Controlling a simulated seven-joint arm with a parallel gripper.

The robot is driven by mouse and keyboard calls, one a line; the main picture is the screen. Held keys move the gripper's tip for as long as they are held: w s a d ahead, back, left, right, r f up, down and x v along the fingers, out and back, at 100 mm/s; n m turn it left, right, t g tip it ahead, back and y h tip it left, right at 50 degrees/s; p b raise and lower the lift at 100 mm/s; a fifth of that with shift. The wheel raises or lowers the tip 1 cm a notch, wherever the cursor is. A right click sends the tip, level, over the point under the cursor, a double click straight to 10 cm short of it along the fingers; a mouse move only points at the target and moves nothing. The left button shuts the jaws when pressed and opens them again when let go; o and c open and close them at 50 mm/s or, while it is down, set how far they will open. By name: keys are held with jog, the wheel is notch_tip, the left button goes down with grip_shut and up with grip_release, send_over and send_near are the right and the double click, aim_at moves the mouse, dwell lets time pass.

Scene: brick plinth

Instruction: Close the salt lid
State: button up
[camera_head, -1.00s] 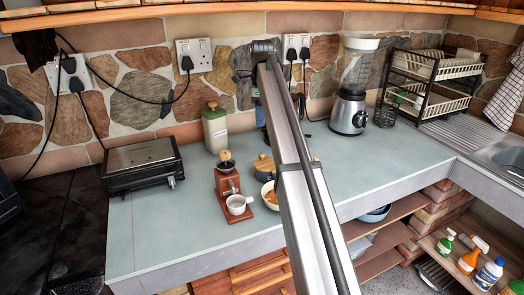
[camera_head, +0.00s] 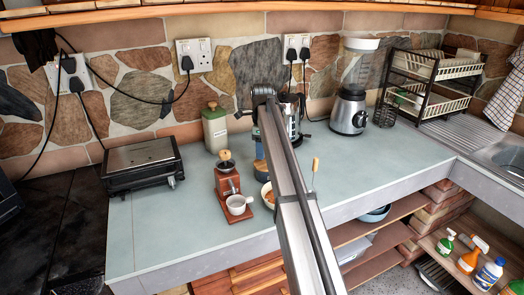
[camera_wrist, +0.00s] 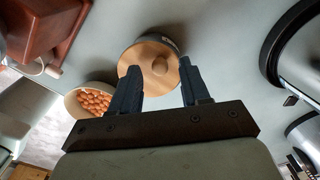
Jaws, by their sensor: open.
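The salt lid (camera_wrist: 143,54) is a round, pale wooden disc with a small knob in its middle. In the wrist view it lies in front of my open gripper (camera_wrist: 159,70), with the knob between the two dark fingers and apart from them. A grey rim of the salt container (camera_wrist: 172,42) shows past the lid's upper right edge; I cannot tell how the lid is seated. In the head view the lid (camera_head: 261,166) is partly hidden by my arm, with my gripper (camera_head: 259,148) just above it.
A bowl of brown, nut-like pieces (camera_wrist: 93,101) stands close beside the lid. A red-brown grinder (camera_head: 227,184) and a white cup (camera_head: 237,204) are to the left. A green canister (camera_head: 215,130) stands behind, and a blender (camera_head: 349,108) to the right.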

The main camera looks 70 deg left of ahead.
jog(key=shift+f, duration=0.45)
grip_shut()
dwell(0.5)
